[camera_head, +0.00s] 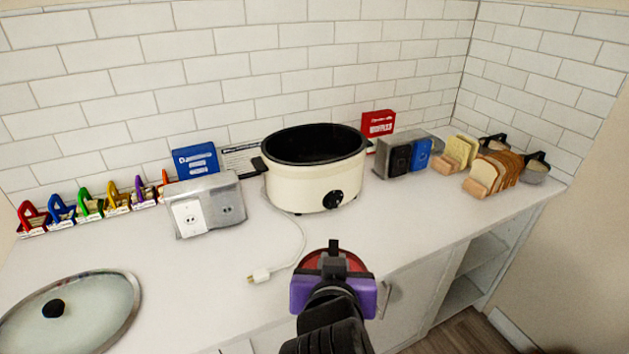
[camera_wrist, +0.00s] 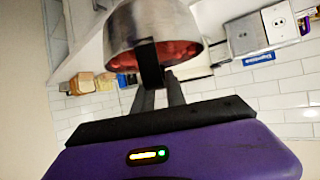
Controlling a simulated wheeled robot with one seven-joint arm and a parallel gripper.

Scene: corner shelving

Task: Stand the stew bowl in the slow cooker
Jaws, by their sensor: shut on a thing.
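The slow cooker (camera_head: 315,185) is cream with a black open rim and a dark knob. It stands on the counter against the tiled wall, with its lid off. My gripper (camera_head: 334,250) is in front of it, nearer to me and lower in the picture. It is shut on the rim of the stew bowl (camera_wrist: 155,22), a metal bowl with red stew inside. In the head view the bowl's red inside (camera_head: 313,261) shows around my gripper, which hides most of it. In the wrist view the gripper fingers (camera_wrist: 158,75) pinch the near rim.
A glass lid (camera_head: 90,315) lies at the front left. A metal outlet box (camera_head: 208,204) stands left of the cooker, and another (camera_head: 385,158) right of it. A white cord with plug (camera_head: 262,274) lies on the counter. Bread slices (camera_head: 493,172) stand at the right.

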